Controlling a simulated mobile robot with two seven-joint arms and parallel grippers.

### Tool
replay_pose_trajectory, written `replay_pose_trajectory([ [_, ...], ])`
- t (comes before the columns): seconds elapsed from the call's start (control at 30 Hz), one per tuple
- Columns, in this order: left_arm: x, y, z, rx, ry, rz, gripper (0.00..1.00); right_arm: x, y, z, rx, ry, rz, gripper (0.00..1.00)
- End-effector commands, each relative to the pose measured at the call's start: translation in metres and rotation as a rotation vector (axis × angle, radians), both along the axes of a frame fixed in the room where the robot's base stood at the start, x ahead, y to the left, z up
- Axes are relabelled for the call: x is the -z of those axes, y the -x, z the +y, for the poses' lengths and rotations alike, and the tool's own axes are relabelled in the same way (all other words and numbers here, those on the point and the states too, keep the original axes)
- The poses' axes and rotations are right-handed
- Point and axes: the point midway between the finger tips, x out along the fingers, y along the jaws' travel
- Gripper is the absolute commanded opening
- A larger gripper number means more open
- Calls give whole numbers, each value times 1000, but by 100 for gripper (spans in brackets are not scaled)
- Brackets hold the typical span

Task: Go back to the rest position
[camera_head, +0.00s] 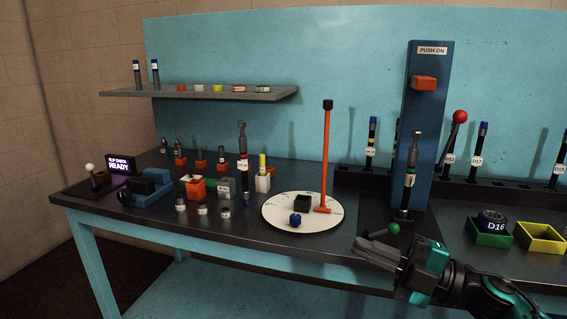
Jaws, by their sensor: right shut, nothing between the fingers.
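My right gripper (364,248) comes in from the bottom right, at the front edge of the dark workbench (150,222). Its fingers are shut with nothing between them and point left. A lever with a green ball (393,228) shows just above the fingers; whether they touch it I cannot tell. Behind it stands the blue press column (427,130) marked "PUSH ON", with an orange block (424,83) on it and an upright hose piece (411,170) below. My left gripper is not in view.
A white round dial (275,217) with an orange upright post (326,150) stands left of the gripper. Green (490,239) and yellow (541,246) bins lie to the right. A blue vise (148,187), fittings and a wall shelf (200,93) are farther left. Space before the bench looks free.

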Motion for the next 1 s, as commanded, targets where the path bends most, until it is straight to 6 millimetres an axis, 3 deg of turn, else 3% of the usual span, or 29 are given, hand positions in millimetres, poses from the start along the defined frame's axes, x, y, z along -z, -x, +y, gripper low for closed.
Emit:
replay_pose_trajectory([
  [0.17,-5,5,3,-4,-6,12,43,51,5,-2,267,-300,291,0],
  [0.27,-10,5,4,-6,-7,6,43,95,15,-12,438,-415,490,0],
  [0.37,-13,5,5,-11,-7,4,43,147,39,-24,613,-498,714,0],
  [0.5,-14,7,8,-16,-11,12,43,219,92,-36,832,-552,1031,0],
  [0.6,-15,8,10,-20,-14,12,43,255,132,-38,940,-560,1212,0],
  [0.7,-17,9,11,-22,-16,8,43,277,160,-38,1002,-559,1330,0],
  [0.8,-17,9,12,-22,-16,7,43,287,175,-38,1032,-557,1390,0],
  [1.0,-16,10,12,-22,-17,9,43,290,178,-38,1040,-554,1404,0],
])
